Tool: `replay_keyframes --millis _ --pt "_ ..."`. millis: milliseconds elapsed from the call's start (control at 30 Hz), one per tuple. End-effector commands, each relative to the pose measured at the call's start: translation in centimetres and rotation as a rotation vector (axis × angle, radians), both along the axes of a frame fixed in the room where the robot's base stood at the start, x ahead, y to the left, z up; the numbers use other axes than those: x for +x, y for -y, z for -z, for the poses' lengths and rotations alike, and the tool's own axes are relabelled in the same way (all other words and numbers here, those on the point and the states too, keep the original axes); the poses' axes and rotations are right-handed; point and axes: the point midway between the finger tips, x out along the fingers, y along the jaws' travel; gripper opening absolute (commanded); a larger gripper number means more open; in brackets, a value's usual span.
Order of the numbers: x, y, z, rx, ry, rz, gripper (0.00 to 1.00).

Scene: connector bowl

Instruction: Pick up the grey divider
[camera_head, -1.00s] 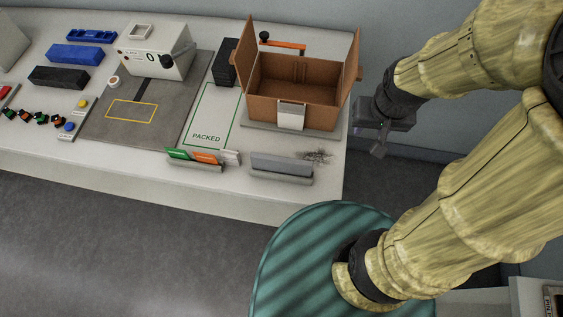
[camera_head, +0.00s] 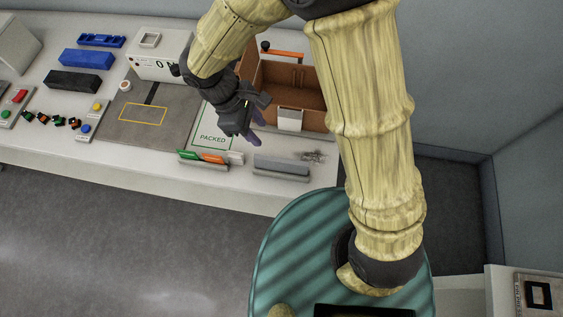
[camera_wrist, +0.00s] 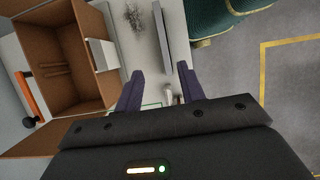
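The grey divider (camera_head: 282,164) is a long, flat grey piece standing in a low light holder at the table's front edge. It also shows in the wrist view (camera_wrist: 166,32) at the top middle, beyond my fingertips. My gripper (camera_head: 254,132) is above the table, between the cardboard box and the front edge, up and left of the divider. In the wrist view my gripper (camera_wrist: 161,82) has its two dark fingers spread apart with nothing held between them. The fingers are apart from the divider.
An open cardboard box (camera_head: 301,78) stands behind the divider. Green and orange cards (camera_head: 210,155) stand in a holder just left of it. A small wiry grey clump (camera_head: 314,156) lies at its right. The PACKED area (camera_head: 212,138) is partly behind my gripper.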

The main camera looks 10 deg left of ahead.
Motion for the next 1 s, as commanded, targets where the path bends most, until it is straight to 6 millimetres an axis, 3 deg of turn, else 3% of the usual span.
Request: replay_keyframes --millis 367,1000 --pt "0.0 0.6 1.2 0.000 -0.001 0.007 0.39" --pt "-0.4 4.6 10.8 0.000 -0.001 0.008 0.39"
